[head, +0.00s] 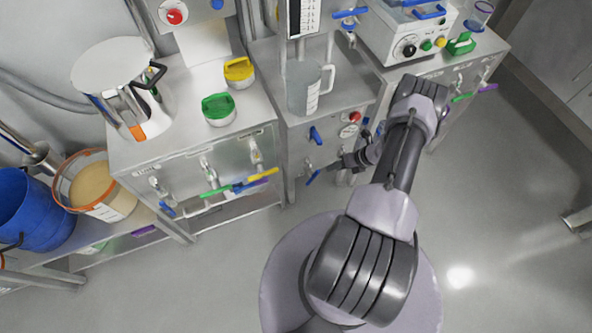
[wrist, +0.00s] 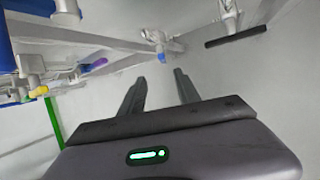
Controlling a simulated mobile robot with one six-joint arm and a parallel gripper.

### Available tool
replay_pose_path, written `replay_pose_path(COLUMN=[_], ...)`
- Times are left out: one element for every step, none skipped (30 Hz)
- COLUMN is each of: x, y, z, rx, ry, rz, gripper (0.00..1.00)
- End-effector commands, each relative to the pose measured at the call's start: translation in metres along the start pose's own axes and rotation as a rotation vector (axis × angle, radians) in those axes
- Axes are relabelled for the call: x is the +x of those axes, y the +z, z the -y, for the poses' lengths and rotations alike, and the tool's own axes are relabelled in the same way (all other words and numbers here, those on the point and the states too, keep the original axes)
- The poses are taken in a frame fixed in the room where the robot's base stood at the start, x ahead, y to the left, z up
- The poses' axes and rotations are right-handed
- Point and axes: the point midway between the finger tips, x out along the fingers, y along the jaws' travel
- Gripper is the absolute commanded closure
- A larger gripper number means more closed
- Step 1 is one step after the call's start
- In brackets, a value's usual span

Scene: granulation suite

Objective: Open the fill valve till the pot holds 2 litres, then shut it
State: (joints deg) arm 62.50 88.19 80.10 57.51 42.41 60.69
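A clear jug-like pot (head: 304,88) with a handle and a scale strip on its side stands on the middle cabinet, below a white graduated gauge (head: 303,18); its fill level is too small to read. A blue-handled valve (head: 350,13) sits beside the gauge. Another blue lever (head: 315,135) is on the cabinet front, and a lower tap has a blue lever (head: 313,177). I cannot tell which is the fill valve. My gripper (head: 347,162) is in front of that cabinet, right of the lower lever and apart from it. In the wrist view, my gripper (wrist: 158,84) is open and empty.
A white control box (head: 408,35) stands at right. The floor (head: 500,180) at right is clear.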

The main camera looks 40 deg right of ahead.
Motion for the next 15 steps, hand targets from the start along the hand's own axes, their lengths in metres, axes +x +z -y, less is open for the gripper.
replay_pose_path(x=[0.011, 0.017, 0.029, 0.038, 0.048, 0.061, 0.070, 0.079, 0.091, 0.099, 0.108, 0.118, 0.126, 0.133, 0.140], y=[-0.001, -0.001, -0.002, -0.003, -0.003, -0.003, -0.003, -0.003, -0.003, -0.003, -0.003, -0.003, -0.003, -0.003, -0.002], z=[0.001, 0.001, 0.001, 0.001, 0.001, 0.001, 0.002, 0.001, 0.001, 0.002, 0.001, 0.001, 0.001, 0.001, 0.001], rx=[-0.001, -0.002, -0.002, -0.004, -0.004, -0.004, -0.005, -0.005, -0.006, -0.007, -0.007, -0.007, -0.007, -0.007, -0.007], ry=[0.001, 0.001, 0.002, 0.003, 0.002, 0.003, 0.002, 0.002, 0.002, 0.002, 0.002, 0.002, 0.001, 0.002, 0.001], rz=[-0.001, -0.001, -0.002, -0.003, -0.002, -0.003, -0.003, -0.003, -0.003, -0.003, -0.003, -0.003, -0.002, -0.003, -0.002], gripper=[0.61, 0.61, 0.61, 0.61, 0.61, 0.61, 0.61, 0.61, 0.61, 0.61, 0.61, 0.61, 0.61, 0.61, 0.61])
